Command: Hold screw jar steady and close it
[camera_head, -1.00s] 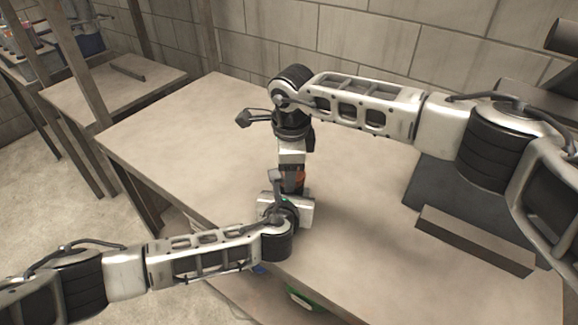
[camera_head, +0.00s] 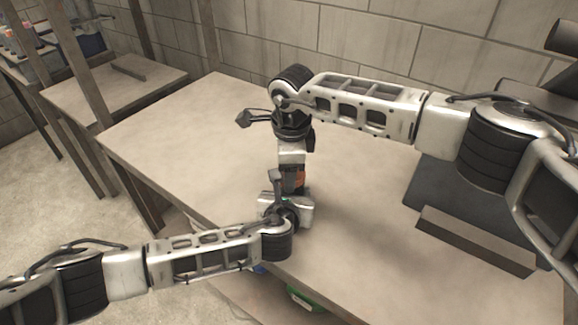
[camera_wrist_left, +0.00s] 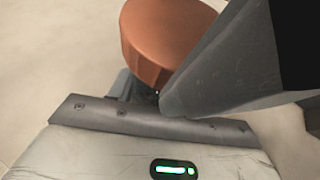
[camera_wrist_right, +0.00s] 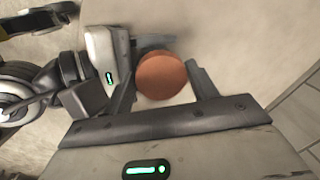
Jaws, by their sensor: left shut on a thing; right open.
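The jar's round orange-brown lid (camera_wrist_right: 161,75) shows from above in the right wrist view, between the two spread fingers of my right gripper (camera_wrist_right: 163,88). My right gripper (camera_head: 292,178) points down over the jar, open around the lid. My left gripper (camera_head: 284,205) comes in from the left, shut on the jar below the lid. The jar's body is mostly hidden by the grippers, and I cannot tell how far the lid is screwed on.
The wooden table (camera_head: 190,125) is bare to the left and behind the grippers. A dark block (camera_head: 475,240) lies at the right, by a dark flat panel (camera_head: 440,195). A lower table (camera_head: 115,90) and shelves stand at the far left. A green object (camera_head: 305,300) shows below the front edge.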

